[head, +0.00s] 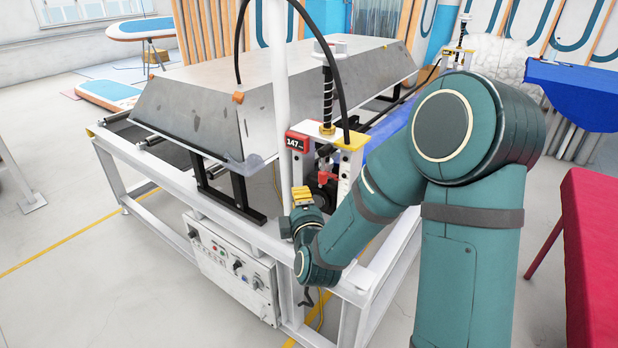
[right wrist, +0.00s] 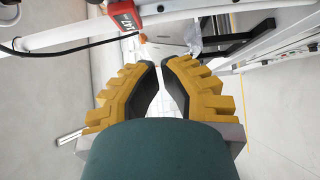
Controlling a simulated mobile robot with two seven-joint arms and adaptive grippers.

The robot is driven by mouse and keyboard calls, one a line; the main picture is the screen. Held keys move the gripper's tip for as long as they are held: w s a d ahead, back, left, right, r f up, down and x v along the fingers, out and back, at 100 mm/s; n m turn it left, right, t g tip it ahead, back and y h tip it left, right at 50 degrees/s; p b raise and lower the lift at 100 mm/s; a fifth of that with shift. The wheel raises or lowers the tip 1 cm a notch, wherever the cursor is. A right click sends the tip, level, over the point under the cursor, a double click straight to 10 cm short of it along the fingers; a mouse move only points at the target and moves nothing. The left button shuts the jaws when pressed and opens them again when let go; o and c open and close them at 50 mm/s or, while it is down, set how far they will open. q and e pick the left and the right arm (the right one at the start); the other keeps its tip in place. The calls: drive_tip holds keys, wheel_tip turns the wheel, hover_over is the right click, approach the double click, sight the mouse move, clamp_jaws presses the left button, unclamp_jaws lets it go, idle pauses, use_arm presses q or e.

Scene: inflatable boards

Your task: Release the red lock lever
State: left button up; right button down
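A small red part (head: 326,178), which looks like the red lock lever, sits on the dark mechanism below the red display box (head: 299,143) marked 147. My right arm partly covers the area around it. My right gripper (head: 301,196) is left of and a little below this red part, apart from it, near the white frame post. In the right wrist view its two yellow fingers with black pads (right wrist: 158,64) stand slightly apart with nothing between them. That view shows the red display box (right wrist: 125,18) at the top but no clear lever. My left gripper is not in view.
A white post (head: 280,90) rises close beside my right gripper. A control box (head: 232,265) with knobs hangs on the white frame below. A large grey metal form (head: 215,98) lies on the frame behind. A red table (head: 592,250) stands at the right.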

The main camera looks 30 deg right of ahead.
drive_tip(key=p+x, duration=0.1)
drive_tip(key=x, duration=0.9)
drive_tip(key=s+d, duration=0.2)
drive_tip(key=d, duration=0.1)
drive_tip(key=shift+s+p, duration=0.3)
drive_tip(key=shift+p, duration=0.1)
drive_tip(key=shift+d, duration=0.15)
